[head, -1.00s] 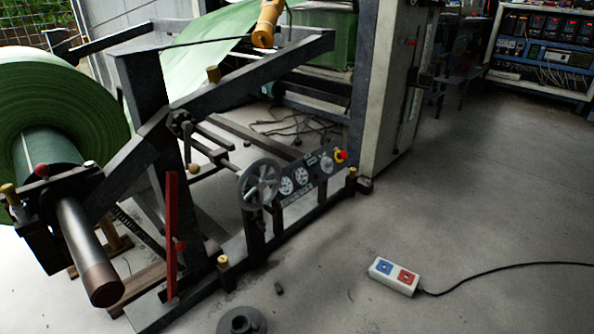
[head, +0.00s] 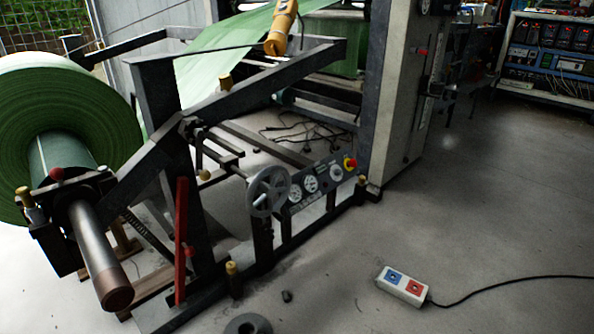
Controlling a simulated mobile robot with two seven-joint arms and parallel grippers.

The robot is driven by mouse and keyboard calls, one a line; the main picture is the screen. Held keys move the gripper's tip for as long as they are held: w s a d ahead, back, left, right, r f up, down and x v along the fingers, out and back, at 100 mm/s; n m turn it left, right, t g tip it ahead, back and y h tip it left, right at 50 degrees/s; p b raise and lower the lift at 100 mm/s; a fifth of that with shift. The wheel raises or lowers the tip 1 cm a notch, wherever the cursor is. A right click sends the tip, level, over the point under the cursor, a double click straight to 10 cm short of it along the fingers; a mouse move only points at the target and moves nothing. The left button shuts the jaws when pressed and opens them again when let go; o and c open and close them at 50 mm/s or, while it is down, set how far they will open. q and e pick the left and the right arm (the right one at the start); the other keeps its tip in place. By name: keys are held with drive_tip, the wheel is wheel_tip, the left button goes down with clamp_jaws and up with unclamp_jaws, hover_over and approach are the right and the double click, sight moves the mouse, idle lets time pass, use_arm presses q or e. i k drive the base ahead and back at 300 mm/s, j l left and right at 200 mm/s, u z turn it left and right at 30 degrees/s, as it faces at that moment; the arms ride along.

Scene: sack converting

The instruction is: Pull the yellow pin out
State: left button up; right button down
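Several yellow-headed pieces show on the green roll's stand, and I cannot tell for certain which is the yellow pin. One yellow-topped piece (head: 26,196) stands upright at the bearing block (head: 62,190) at the left, beside a red knob (head: 57,174). Another yellow knob (head: 224,82) sits on top of the slanted beam. A small yellow knob (head: 204,175) is below the beam, and a yellow-topped post (head: 233,274) stands near the floor beam. Neither of my grippers is in view.
The green roll (head: 60,110) and its projecting shaft (head: 98,257) fill the left. A handwheel (head: 269,191) and gauge panel (head: 315,180) stand at the middle. A white switch box (head: 402,286) with a cable lies on the floor.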

sight(24, 192)
drive_tip(key=u, duration=1.4)
